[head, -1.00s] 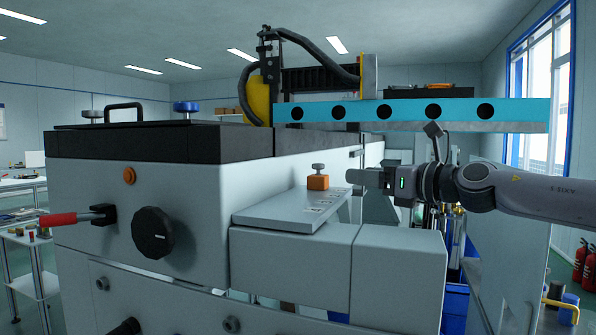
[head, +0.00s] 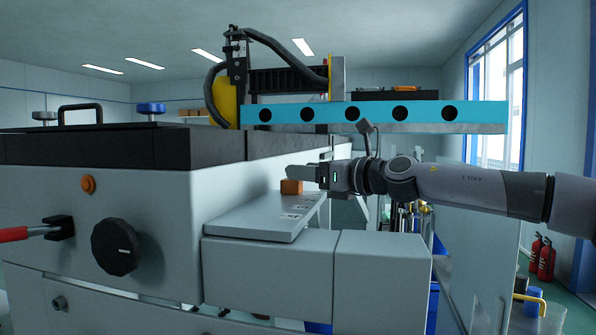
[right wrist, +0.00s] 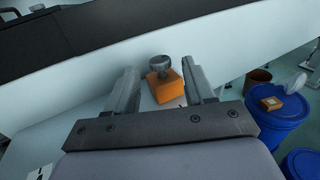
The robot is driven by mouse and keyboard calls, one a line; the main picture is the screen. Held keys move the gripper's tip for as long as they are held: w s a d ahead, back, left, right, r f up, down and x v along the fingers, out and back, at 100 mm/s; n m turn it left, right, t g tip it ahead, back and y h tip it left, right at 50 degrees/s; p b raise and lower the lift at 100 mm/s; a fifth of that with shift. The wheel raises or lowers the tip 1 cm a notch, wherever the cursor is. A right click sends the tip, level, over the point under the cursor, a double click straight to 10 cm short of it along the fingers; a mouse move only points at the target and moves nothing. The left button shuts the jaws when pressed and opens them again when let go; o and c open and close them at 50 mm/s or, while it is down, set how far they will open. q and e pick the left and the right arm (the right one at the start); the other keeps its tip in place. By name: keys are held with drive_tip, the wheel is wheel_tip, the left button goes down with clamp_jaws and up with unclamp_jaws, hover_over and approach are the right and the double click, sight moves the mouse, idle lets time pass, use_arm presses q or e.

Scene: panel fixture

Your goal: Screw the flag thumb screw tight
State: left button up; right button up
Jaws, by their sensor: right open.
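The flag thumb screw (right wrist: 159,66) has a grey metal head and stands upright in an orange block (right wrist: 166,88) in the right wrist view. The orange block also shows in the head view (head: 291,187), on the light grey shelf plate (head: 262,222) of the machine. My right gripper (head: 290,172) comes in from the right, just above the block, and its fingers hide the screw head there. In the right wrist view my right gripper (right wrist: 160,76) is open, with one finger on each side of the screw and a gap to both. My left gripper is not in view.
The machine's wall (head: 180,205) rises behind the shelf, with a black knob (head: 115,247) and a red handle (head: 14,234) at left. A blue beam (head: 425,113) with dark holes runs above my right arm. Blue barrels (right wrist: 275,120) stand lower at right in the wrist view.

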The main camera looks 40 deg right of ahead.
drive_tip(key=shift+x, duration=1.35)
clamp_jaws()
